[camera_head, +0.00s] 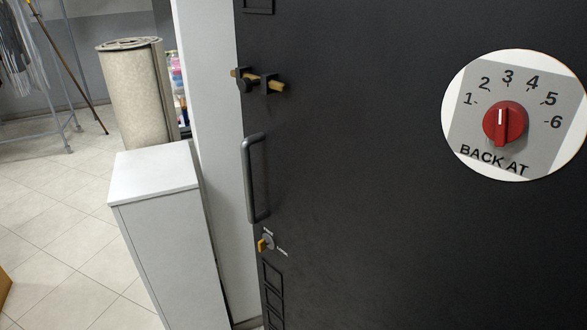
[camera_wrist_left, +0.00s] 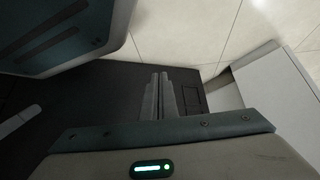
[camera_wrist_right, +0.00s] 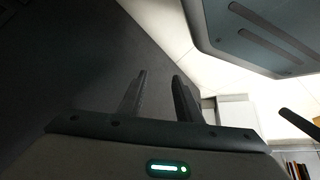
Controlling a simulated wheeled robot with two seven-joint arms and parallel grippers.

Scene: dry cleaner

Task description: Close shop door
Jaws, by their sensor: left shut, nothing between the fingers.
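The black shop door (camera_head: 370,200) fills the right of the head view. Near its left edge are a brass sliding bolt (camera_head: 275,86), a grey bar handle (camera_head: 249,180) and a small lock with a brass turn piece (camera_head: 262,245). The bolt's tip shows slightly past the door's edge. I cannot tell whether the door is flush in its frame. Neither gripper shows in the head view. My left gripper (camera_wrist_left: 164,78) is shut and empty in the left wrist view, in front of a dark surface. My right gripper (camera_wrist_right: 159,74) is open and empty, beside a dark surface.
A round "BACK AT" sign with a red dial (camera_head: 505,122) is on the door. A white cabinet (camera_head: 155,180) stands left of the door, by a white wall post (camera_head: 210,80). A rolled carpet (camera_head: 135,90) and a clothes rack (camera_head: 60,85) stand behind. Tiled floor (camera_head: 50,220) is clear at left.

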